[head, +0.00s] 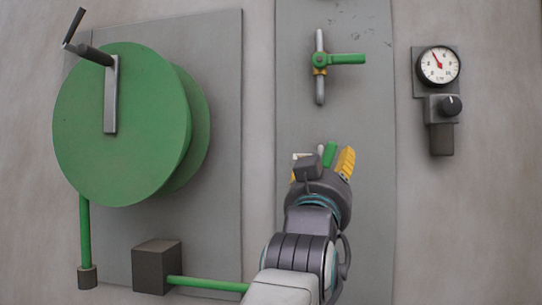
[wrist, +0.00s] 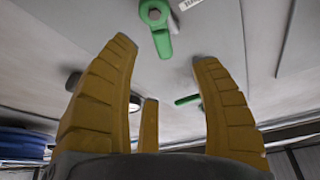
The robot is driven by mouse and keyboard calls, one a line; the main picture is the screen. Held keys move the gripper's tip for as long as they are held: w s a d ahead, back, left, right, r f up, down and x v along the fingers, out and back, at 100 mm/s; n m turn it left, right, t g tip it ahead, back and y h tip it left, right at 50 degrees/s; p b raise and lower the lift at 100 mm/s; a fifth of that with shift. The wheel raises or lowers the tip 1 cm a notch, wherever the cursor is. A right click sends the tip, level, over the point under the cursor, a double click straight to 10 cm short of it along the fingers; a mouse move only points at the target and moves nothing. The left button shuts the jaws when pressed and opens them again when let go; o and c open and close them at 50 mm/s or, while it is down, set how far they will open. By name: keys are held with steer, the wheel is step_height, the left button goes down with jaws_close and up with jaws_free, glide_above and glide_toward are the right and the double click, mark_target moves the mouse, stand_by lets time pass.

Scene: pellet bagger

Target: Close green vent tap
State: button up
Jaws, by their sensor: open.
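One green-handled tap (head: 345,59) sits on a short grey vertical pipe high on the middle panel. Its handle points sideways to the right. A second green handle (head: 329,154) shows lower down, mostly hidden behind my gripper (head: 320,168). In the wrist view a near green lever (wrist: 160,28) with a bolt hub is at the top, its free end pointing down toward the gap between my yellow fingers. My gripper (wrist: 165,52) is open and empty, and the lever appears beyond the fingertips. A farther green handle (wrist: 187,99) shows between the fingers. I cannot tell which tap is the vent.
A large green reel (head: 120,125) with a crank is at left. A green pipe (head: 205,284) runs from a dark box (head: 157,266) below it. A gauge (head: 438,65) with a black knob (head: 452,105) is at right. The panel between the upper tap and my gripper is clear.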

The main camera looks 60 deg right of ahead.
mark_target(332, 154)
steer(key=shift+b+x, duration=0.7)
steer(key=shift+x, duration=0.5)
steer(key=shift+b+x, duration=0.6)
steer(key=shift+x, duration=1.85)
steer(key=shift+c, duration=0.3)
steer(key=shift+p, duration=0.3)
jaws_close()
